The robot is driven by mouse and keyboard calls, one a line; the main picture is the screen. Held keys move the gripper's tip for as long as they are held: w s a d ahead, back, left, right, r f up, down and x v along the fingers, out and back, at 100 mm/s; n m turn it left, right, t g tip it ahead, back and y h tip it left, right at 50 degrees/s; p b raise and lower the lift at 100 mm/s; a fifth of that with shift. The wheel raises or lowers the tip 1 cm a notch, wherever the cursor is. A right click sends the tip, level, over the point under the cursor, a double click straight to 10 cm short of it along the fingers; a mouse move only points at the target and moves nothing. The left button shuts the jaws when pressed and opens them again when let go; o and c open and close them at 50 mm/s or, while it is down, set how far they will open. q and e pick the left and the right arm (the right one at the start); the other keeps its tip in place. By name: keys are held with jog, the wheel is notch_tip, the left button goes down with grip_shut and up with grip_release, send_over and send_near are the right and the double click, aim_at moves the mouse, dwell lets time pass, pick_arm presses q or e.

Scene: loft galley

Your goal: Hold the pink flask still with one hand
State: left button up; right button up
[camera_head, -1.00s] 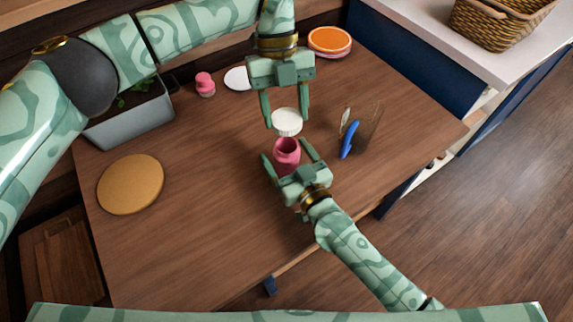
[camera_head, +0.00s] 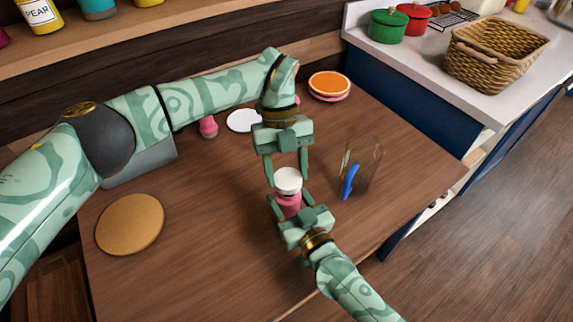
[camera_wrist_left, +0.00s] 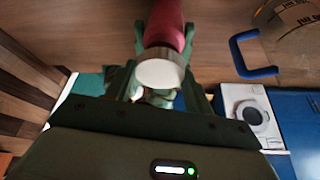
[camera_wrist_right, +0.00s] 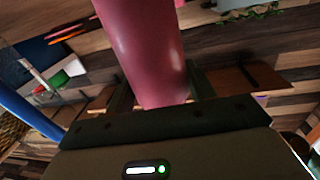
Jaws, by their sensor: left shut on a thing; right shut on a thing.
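The pink flask (camera_head: 289,207) is upright near the middle of the wooden table. My right gripper (camera_head: 291,200) is shut on its body from the front; the flask's pink side fills the middle of the right wrist view (camera_wrist_right: 145,50). A white lid (camera_head: 288,181) is at the flask's mouth, in line with it. My left gripper (camera_head: 288,177) is shut on the lid from above. In the left wrist view the lid (camera_wrist_left: 161,75) shows in front of the flask (camera_wrist_left: 165,22). Whether the lid is seated or just touching cannot be told.
A clear jug with a blue handle (camera_head: 348,183) stands close to the right. A round cork mat (camera_head: 130,224) lies at the left. A white disc (camera_head: 243,120), a small pink bottle (camera_head: 208,127) and an orange-topped round stack (camera_head: 329,85) are at the back. The front table is clear.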

aim_at(288, 205)
dwell(0.5)
pick_arm(q)
jog(key=shift+f, duration=0.9)
jog(key=shift+f, duration=0.5)
